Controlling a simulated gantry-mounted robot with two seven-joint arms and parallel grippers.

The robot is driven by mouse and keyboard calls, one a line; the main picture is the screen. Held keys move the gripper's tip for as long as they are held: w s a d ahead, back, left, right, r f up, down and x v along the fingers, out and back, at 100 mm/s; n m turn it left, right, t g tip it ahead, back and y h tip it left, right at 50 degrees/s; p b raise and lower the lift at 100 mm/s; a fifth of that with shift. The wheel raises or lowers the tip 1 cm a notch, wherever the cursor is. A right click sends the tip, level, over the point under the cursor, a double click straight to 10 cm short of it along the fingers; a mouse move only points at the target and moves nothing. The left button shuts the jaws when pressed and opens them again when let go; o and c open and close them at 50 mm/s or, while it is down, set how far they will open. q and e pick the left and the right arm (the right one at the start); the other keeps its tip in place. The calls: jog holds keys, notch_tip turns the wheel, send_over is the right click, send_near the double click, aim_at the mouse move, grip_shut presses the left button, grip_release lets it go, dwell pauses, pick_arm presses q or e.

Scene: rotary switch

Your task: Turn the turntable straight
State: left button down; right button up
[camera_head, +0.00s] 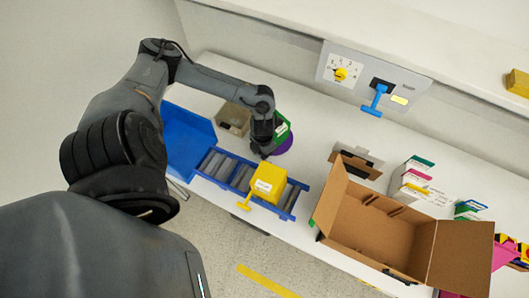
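I cannot clearly pick out the turntable. A purple round piece (285,144) shows in part beneath a green box (282,128), beside my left gripper. A blue-framed roller track (223,168) runs below it, with a yellow box (269,181) on its right part. A yellow handle (244,205) sticks out at the front of the track. My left gripper (264,155) points down at the track's back edge, next to the purple piece. Its fingers are small and dark, so I cannot tell whether they are open or touch anything. My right gripper is not in view.
A wall panel (374,72) carries a yellow rotary knob (341,74) and a blue lever (375,101). A blue tray (187,140) lies left of the track. An open cardboard box (378,225) stands at right, with several small cartons (411,178) behind it.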

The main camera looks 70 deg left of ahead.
pick_arm(q)
jog(key=shift+a, duration=0.1)
dwell(0.3)
jog(key=c, duration=1.1)
grip_release()
jog(key=shift+a, duration=0.1)
jog(key=shift+r, duration=0.1)
notch_tip(320, 180, up, 11)
jog(key=shift+f+p, duration=0.2)
jog(key=shift+p, duration=0.25)
